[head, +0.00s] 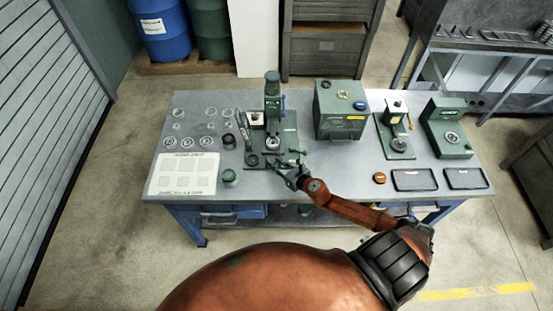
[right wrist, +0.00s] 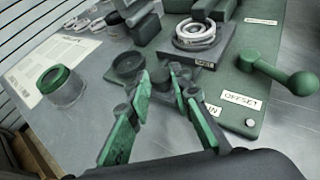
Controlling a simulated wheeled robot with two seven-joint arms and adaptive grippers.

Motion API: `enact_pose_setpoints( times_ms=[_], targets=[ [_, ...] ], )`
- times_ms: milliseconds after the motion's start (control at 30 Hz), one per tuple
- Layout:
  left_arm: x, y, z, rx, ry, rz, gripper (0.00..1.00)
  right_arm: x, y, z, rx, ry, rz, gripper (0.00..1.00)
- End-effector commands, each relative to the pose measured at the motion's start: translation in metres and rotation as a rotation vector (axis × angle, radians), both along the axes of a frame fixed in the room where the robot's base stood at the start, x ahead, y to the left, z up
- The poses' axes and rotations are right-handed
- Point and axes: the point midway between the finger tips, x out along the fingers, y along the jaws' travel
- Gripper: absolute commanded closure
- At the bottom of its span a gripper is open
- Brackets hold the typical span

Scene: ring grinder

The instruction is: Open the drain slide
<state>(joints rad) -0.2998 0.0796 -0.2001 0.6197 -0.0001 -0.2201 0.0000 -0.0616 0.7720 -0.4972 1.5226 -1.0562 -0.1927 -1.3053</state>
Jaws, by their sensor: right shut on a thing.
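The green ring grinder (head: 272,120) stands upright on the table, left of centre. My right gripper (head: 290,175) is at the front edge of its base. In the right wrist view, the right gripper's green-padded fingers (right wrist: 162,88) are closed around a small dark part, which looks like the drain slide's knob (right wrist: 162,80). A label ending in "IN" (right wrist: 212,110) is partly hidden by the right-hand finger. How far the slide is out cannot be told, as the fingers cover it. My left gripper is not in view.
A green ball-ended lever (right wrist: 285,75) and an "OFFSET" label (right wrist: 241,100) are right of the fingers. A green-lidded jar (right wrist: 62,85) stands to the left. A green box (head: 340,110) and other devices stand further right; rings lie at the left.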

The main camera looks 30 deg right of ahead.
Motion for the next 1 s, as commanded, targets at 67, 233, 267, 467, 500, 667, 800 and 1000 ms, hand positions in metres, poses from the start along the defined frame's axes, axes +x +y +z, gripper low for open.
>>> enact_pose_setpoints(
  times_ms=[67,233,267,467,500,667,800,1000],
  targets=[
    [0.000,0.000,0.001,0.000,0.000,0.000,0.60,-0.003,0.001,0.001,0.000,0.000,-0.001,1.00],
    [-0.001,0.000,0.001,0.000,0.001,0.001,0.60,-0.002,0.001,0.000,0.000,0.000,-0.001,1.00],
    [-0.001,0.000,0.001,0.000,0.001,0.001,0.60,-0.002,0.001,0.000,0.000,0.000,-0.001,0.79],
    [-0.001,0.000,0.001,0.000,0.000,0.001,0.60,-0.002,0.001,0.000,0.000,0.000,0.000,0.66],
    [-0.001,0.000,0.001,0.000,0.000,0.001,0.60,-0.002,0.001,0.000,0.000,0.000,0.000,0.63],
    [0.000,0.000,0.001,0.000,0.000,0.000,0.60,-0.002,0.001,0.000,0.000,0.000,0.000,0.62],
    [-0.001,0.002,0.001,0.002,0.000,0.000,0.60,-0.003,0.001,0.000,-0.001,0.000,0.000,0.62],
    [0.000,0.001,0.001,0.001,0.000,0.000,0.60,-0.025,-0.003,0.008,-0.002,0.003,0.001,0.62]
  ],
)
